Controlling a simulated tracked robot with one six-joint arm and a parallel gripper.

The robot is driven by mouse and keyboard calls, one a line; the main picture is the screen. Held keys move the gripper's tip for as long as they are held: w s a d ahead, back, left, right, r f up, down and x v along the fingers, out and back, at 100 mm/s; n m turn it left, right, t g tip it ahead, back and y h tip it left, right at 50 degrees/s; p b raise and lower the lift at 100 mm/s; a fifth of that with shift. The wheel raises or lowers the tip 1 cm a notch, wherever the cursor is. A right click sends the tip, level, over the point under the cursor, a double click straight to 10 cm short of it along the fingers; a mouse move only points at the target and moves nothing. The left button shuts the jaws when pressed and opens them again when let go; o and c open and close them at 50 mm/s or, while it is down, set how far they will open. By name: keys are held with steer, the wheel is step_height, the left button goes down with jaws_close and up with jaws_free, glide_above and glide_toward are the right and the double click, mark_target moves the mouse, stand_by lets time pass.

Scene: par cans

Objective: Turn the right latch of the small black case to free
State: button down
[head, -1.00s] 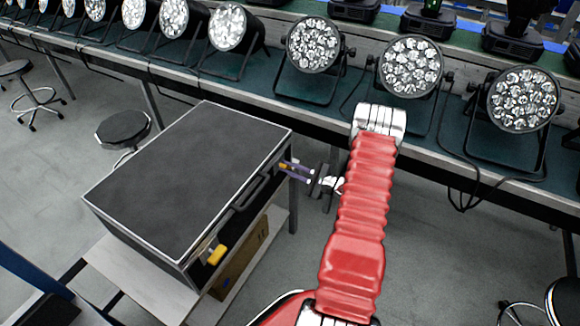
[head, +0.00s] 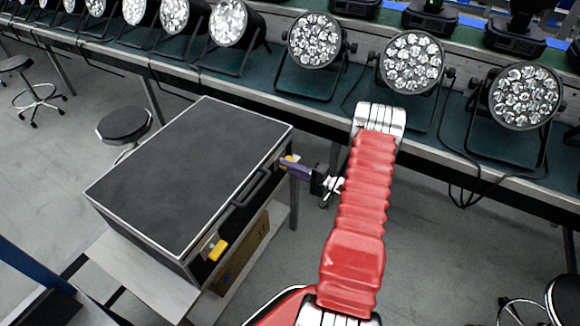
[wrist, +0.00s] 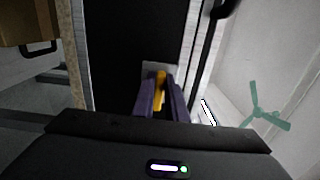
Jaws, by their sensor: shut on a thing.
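The small black case (head: 190,175) has silver edges and a closed lid, and it rests on a pale stand. Its right latch (head: 289,158) is yellow and sits at the far end of the front side. In the wrist view the yellow latch (wrist: 160,92) shows on a metal plate, between my gripper's purple fingers (wrist: 161,108). My gripper (head: 290,165) reaches the case from the right and is shut on this latch. The fingers partly hide the latch. The other yellow latch (head: 217,250) is at the near end of the same side.
A black handle (head: 250,188) sits between the two latches. A long bench (head: 270,95) with several par cans runs behind the case. A cardboard box (head: 243,255) is under the stand's top. A round stool (head: 124,124) stands behind the case at left.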

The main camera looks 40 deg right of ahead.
steer(key=shift+s+a+f, duration=0.15)
steer(key=shift+a+f, duration=0.05)
steer(key=shift+f, duration=0.1)
steer(key=c, duration=2.2)
jaws_free()
steer(key=o, duration=0.4)
steer(key=shift+d+r, duration=0.1)
steer(key=shift+r, duration=0.05)
steer(key=shift+o, duration=0.2)
steer(key=v, duration=1.3)
steer(key=shift+s+d, duration=0.2)
steer(key=shift+s, duration=0.05)
